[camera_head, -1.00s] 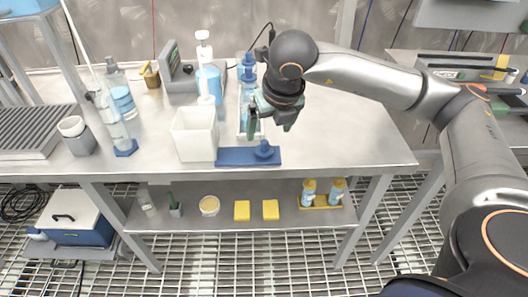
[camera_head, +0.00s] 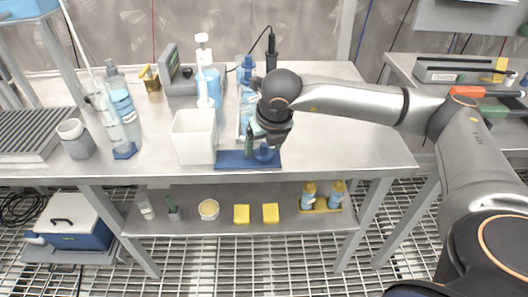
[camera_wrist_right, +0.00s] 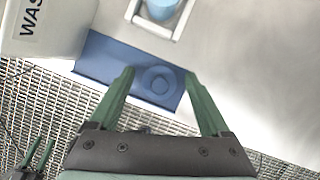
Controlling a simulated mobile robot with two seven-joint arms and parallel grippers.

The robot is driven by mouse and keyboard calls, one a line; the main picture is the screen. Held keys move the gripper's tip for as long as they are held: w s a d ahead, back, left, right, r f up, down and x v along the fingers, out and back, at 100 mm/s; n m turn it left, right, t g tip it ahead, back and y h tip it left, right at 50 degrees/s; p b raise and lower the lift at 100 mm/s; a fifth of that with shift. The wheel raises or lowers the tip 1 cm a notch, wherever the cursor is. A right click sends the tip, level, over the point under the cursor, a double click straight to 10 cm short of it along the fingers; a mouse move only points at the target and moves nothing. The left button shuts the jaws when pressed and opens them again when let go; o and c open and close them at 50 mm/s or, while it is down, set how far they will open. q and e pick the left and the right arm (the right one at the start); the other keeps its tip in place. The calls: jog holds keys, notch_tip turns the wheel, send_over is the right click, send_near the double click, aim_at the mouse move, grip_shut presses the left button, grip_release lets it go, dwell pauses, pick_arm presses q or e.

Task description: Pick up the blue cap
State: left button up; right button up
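The blue cap (camera_wrist_right: 159,85) lies on a flat blue mat (camera_wrist_right: 98,61) near the front edge of the steel table. In the head view the cap (camera_head: 264,154) is partly hidden by my right gripper (camera_head: 262,147), which is just above it. In the right wrist view the green fingers of the right gripper (camera_wrist_right: 160,88) are spread, one on each side of the cap. They hold nothing, and I cannot tell how far above the mat the tips are. My left gripper does not show in the head view.
A white bin (camera_head: 194,136) marked "WAS" in the wrist view stands left of the mat. Blue bottles, one in a white tray (camera_wrist_right: 157,30), stand behind the mat. The table (camera_head: 345,145) is clear to the right. A lower shelf holds yellow blocks and bottles.

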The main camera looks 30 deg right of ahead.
aim_at(264, 144)
jog(key=c, duration=1.2)
jog(key=shift+r, duration=0.5)
notch_tip(264, 144, up, 3)
jog(key=shift+f+p, duration=0.2)
jog(key=shift+p, duration=0.1)
jog(key=s+a+r, duration=0.3)
jog(key=s+r, duration=0.6)
jog(key=s, duration=0.4)
jog(key=shift+s+a+r+p, duration=0.2)
jog(key=shift+s+a+p, duration=0.1)
jog(key=shift+p, duration=0.1)
